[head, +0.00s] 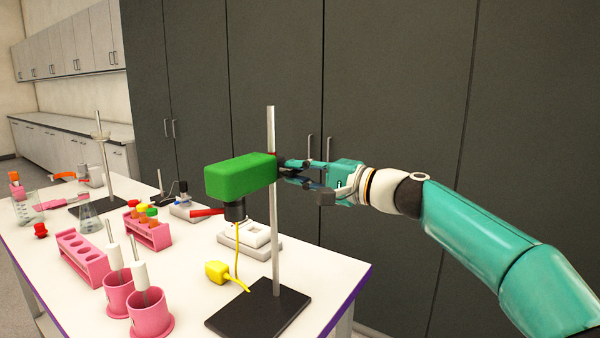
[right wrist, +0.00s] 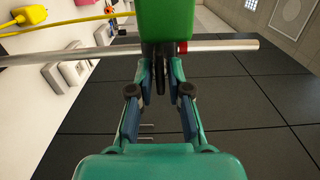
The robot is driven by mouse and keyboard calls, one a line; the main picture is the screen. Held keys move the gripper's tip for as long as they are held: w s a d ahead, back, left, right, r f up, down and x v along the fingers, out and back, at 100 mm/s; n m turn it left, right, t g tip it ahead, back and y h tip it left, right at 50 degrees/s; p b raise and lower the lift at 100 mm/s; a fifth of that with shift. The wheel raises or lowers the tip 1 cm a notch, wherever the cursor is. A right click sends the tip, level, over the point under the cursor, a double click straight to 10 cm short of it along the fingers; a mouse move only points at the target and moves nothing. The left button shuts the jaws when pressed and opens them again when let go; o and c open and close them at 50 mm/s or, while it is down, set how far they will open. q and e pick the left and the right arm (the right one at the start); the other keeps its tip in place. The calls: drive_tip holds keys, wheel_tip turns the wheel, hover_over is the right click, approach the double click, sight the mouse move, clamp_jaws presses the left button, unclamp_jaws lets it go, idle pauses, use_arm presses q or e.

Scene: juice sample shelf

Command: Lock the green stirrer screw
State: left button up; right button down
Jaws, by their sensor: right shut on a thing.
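The green stirrer (head: 240,176) is mounted high on an upright metal rod (head: 273,215) above a black base plate (head: 260,315). Its green body also shows at the top of the right wrist view (right wrist: 165,20), with the rod crossing sideways. My right gripper (head: 290,165) is beside the rod, at the stirrer's right end. In the right wrist view its fingers (right wrist: 160,70) are closed around a small dark part below the green body, which appears to be the stirrer screw. The fingers largely hide it, so its turn cannot be read. My left gripper is not in view.
A white device (head: 250,238) sits behind the rod. Pink racks (head: 82,258) and pink cups (head: 150,315) stand to the left on the white table (head: 190,262). Grey cabinets (head: 400,100) stand behind.

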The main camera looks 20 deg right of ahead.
drive_tip(key=shift+w+d+r, duration=0.1)
drive_tip(key=shift+d, duration=0.1)
drive_tip(key=c, duration=1.2)
unclamp_jaws()
drive_tip(key=shift+w, duration=0.1)
drive_tip(key=shift+o, duration=0.2)
drive_tip(key=shift+a, duration=0.1)
drive_tip(key=v, duration=1.2)
drive_tip(key=shift+f, duration=0.2)
